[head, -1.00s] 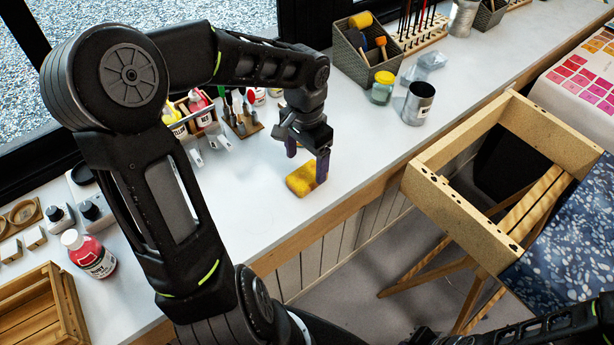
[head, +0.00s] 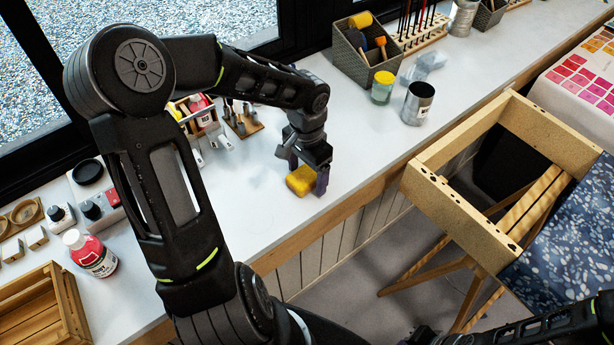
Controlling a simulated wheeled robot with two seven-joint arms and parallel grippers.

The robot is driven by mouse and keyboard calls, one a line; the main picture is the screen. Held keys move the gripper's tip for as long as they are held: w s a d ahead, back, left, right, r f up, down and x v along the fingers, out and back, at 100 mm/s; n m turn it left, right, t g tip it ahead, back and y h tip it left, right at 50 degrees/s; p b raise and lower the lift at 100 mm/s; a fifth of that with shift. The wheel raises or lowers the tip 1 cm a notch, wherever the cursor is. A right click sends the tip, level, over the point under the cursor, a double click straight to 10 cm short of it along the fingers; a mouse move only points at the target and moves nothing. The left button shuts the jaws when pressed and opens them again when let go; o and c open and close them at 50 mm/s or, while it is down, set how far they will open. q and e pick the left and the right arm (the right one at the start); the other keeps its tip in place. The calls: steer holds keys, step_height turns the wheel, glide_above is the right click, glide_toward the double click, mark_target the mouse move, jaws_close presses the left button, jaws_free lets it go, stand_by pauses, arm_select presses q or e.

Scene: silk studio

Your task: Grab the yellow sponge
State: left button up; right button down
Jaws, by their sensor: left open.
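The yellow sponge (head: 300,181) lies on the white counter near its front edge, in the middle of the head view. My left gripper (head: 308,178) is lowered over it from above. Its jaws are open, with one finger at the sponge's right end and the other at its far left side, partly hidden. I cannot tell whether the fingers touch the sponge. My right arm shows only at the bottom right corner; its gripper is out of view.
A grey basket (head: 366,50), a yellow-lidded jar (head: 382,87) and a metal can (head: 417,103) stand to the right. A brush holder (head: 243,120) and paint bottles are behind left. A red bottle (head: 91,252) and wooden crate (head: 42,308) are at left. The counter around the sponge is clear.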

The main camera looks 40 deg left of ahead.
arm_select(q)
steer(key=shift+c, duration=0.2)
steer(key=c, duration=1.4)
